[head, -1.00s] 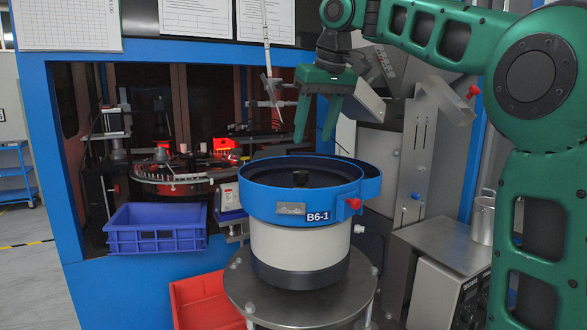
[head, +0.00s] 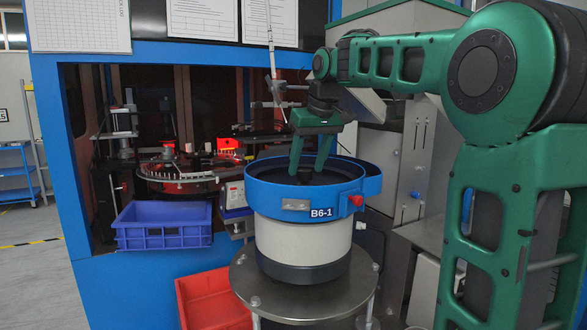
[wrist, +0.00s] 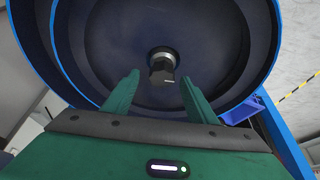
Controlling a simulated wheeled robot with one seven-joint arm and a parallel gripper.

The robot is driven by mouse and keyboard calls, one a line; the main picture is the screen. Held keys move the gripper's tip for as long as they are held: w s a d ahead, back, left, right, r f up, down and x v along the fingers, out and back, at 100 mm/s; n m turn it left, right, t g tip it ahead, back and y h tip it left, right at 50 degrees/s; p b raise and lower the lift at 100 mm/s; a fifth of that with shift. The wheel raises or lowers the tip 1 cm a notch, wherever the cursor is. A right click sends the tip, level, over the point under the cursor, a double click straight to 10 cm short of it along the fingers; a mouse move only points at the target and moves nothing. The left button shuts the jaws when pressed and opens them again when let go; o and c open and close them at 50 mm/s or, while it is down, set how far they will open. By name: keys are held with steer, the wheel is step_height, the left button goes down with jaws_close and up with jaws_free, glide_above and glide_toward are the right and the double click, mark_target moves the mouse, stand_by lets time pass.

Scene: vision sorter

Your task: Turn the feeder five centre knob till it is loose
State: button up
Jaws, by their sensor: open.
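The feeder bowl (head: 262,188) is blue, labelled B6-1, on a white and dark base on a round metal stand. Its black centre knob (wrist: 162,66) shows in the wrist view, standing up from the dark bowl floor with a light metal ring at its foot. In the head view the knob (head: 304,176) is partly hidden by my fingers. My green gripper (head: 309,170) points down into the bowl. In the wrist view my gripper (wrist: 162,80) has its fingers apart, one on each side of the knob's near end, with clear gaps and no contact visible.
A blue crate (head: 165,238) stands left of the feeder, and a red bin (head: 212,300) is below it. The bowl's raised rim surrounds the knob. A rotary disc (head: 180,177) sits inside the machine behind.

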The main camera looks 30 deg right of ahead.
steer(key=shift+w+a+f, duration=0.1)
steer(key=shift+w+f, duration=0.05)
steer(key=shift+f, duration=0.25)
steer(key=shift+c, duration=0.3)
steer(key=c, duration=1)
steer(key=shift+a, duration=0.1)
steer(key=shift+m+h, duration=0.3)
steer(key=shift+m, duration=0.6)
